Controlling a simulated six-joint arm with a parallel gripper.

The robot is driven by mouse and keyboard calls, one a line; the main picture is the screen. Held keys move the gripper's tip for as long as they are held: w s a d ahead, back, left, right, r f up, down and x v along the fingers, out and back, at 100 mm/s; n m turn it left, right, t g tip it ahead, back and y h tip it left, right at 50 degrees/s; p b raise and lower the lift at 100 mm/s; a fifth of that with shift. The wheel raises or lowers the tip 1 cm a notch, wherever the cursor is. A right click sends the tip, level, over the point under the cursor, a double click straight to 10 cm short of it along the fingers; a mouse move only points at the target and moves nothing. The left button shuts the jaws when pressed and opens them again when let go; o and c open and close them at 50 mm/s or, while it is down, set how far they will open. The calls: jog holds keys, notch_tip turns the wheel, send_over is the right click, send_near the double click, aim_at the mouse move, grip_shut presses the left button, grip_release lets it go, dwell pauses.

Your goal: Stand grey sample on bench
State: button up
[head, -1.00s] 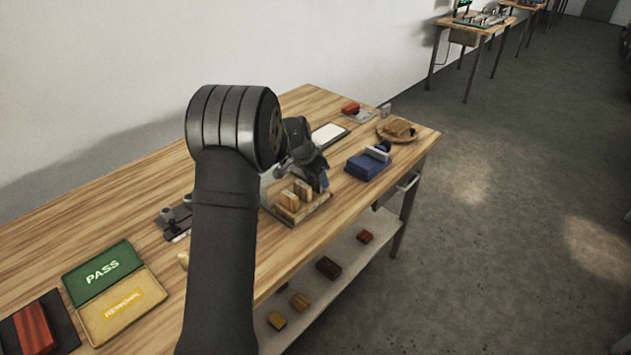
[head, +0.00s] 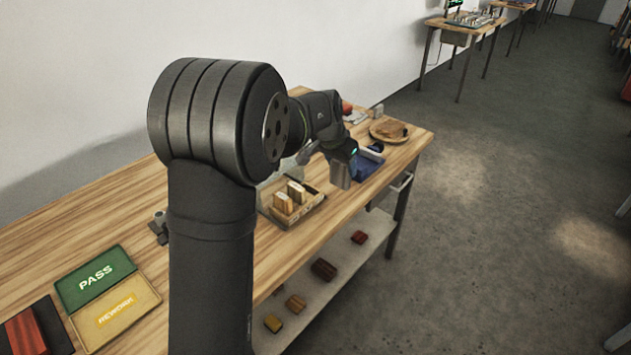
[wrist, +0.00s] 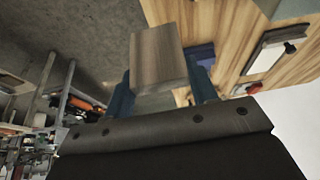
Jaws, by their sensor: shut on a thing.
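My gripper (head: 346,152) is shut on the grey sample (wrist: 158,52), a grey-brown block. In the wrist view, the block sticks out between the two dark blue fingers (wrist: 165,90). In the head view, a grey block end (head: 341,173) hangs below the gripper, in front of the blue block and to the right of the slotted wooden rack (head: 307,210). The wooden bench (head: 50,222) lies below. Whether the sample touches anything is hard to tell, but it looks raised.
The rack holds two upright tan blocks (head: 284,203). The blue block (head: 367,164) and a round wooden plate (head: 375,136) are at the right end. Green PASS (head: 95,278) and yellow REWORK (head: 117,310) trays lie at the front left. A lower shelf (head: 300,300) holds several blocks.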

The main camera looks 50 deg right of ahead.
jog(key=s+a+n+t, duration=0.1)
jog(key=s+a+n, duration=0.15)
jog(key=a, duration=0.35)
jog(key=s+a+n+t+y, duration=0.1)
jog(key=s+a+n, duration=0.15)
jog(key=a, duration=0.35)
jog(key=s+a+n+t, duration=0.1)
jog(key=s+a+n, duration=0.1)
jog(key=a+n, duration=0.35)
jog(key=shift+m, duration=0.85)
jog(key=shift+w+a+f, duration=0.55)
jog(key=shift+w+f, duration=1.3)
jog(key=shift+w, duration=0.1)
jog(key=shift+w+a+f, duration=0.55)
jog(key=shift+w+f, duration=1.3)
jog(key=shift+w, duration=0.15)
jog(key=shift+w+a+f, duration=0.55)
jog(key=shift+w+f, duration=1.3)
jog(key=shift+w, duration=0.1)
jog(key=shift+f, duration=0.1)
jog(key=o, duration=1)
jog(key=v, duration=1.2)
jog(key=shift+s+d, duration=0.1)
